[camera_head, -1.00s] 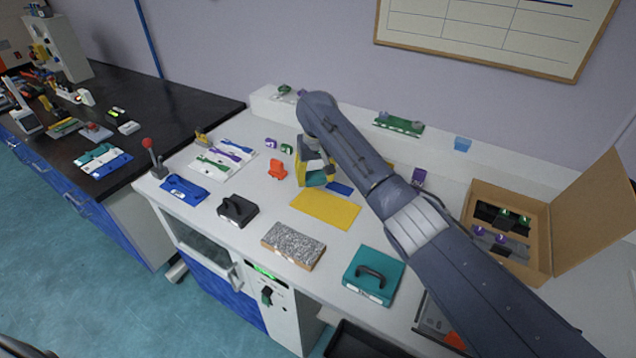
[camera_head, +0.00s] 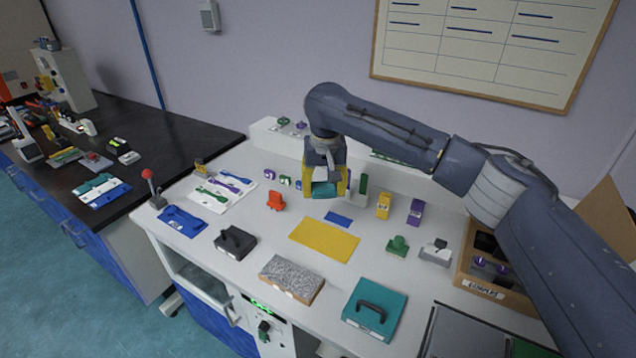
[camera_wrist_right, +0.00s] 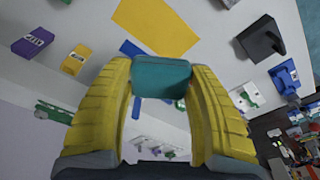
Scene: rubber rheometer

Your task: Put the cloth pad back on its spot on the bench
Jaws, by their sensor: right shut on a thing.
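My right gripper (camera_head: 325,190) has yellow fingers and is shut on a small teal pad (camera_head: 323,189), which I take to be the cloth pad. It holds the pad above the back part of the white bench. In the right wrist view the pad (camera_wrist_right: 161,77) sits between the two fingers (camera_wrist_right: 162,85). A small flat blue patch (camera_head: 338,219) lies on the bench just in front of the gripper; it also shows in the right wrist view (camera_wrist_right: 131,48). I cannot tell whether this patch is the pad's spot. My left gripper is not in view.
A yellow sheet (camera_head: 324,239) lies in front of the blue patch. An orange piece (camera_head: 276,201) stands to the left; yellow (camera_head: 383,205) and purple (camera_head: 415,211) blocks stand to the right. A speckled block (camera_head: 291,278) and teal handled case (camera_head: 375,307) are nearer the front.

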